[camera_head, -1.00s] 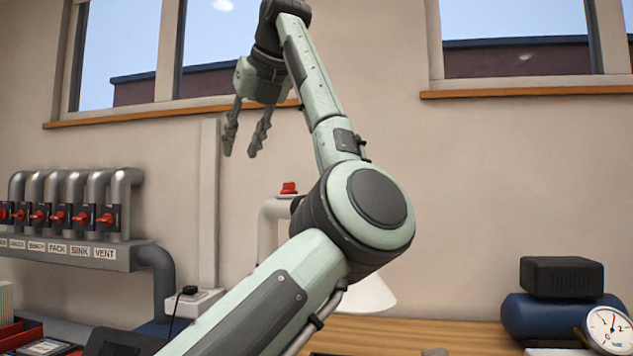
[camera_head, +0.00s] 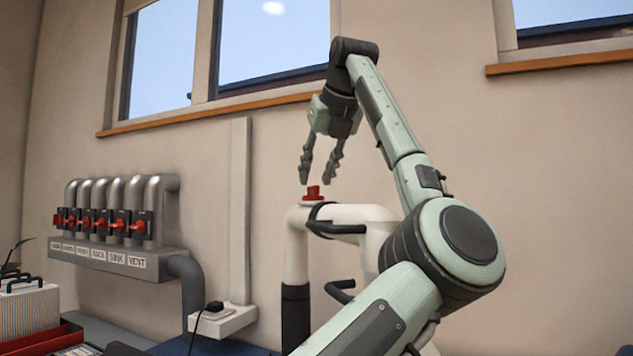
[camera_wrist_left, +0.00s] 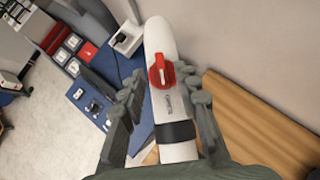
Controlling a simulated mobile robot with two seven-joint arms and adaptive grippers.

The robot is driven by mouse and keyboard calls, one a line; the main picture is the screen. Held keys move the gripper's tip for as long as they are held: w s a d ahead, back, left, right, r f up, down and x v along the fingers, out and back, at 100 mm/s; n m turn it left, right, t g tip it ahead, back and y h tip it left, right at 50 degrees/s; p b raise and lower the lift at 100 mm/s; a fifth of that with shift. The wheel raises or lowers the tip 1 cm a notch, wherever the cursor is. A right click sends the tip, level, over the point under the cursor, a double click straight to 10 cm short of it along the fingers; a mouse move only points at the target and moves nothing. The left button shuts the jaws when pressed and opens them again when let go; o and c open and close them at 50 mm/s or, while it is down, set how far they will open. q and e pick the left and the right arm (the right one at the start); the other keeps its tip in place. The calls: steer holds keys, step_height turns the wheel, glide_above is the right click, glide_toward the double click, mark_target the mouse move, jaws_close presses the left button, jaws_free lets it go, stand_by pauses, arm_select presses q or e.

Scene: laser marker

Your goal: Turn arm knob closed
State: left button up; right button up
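The red arm knob (camera_head: 314,193) sits on top of the bend of a white extraction arm (camera_head: 350,214). In the left wrist view the knob (camera_wrist_left: 161,72) shows as a red disc with a raised grip, on the white tube beside small dark lettering. My left gripper (camera_head: 319,181) points down just above the knob, its two fingers open with nothing between them. In the left wrist view the fingers stand on either side of the white tube, and the knob lies a little beyond the fingertips. I cannot tell whether they touch anything. My right gripper is not in view.
Several pipes with red valve knobs (camera_head: 138,226) stand on a labelled grey manifold (camera_head: 108,259) at the left wall. A white box (camera_head: 226,319) with a black plug is below. A blue surface (camera_wrist_left: 97,95) with small items lies under the arm.

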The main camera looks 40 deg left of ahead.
arm_select(q)
steer(key=shift+x, duration=1.3)
steer(key=shift+w, duration=0.1)
jaws_close()
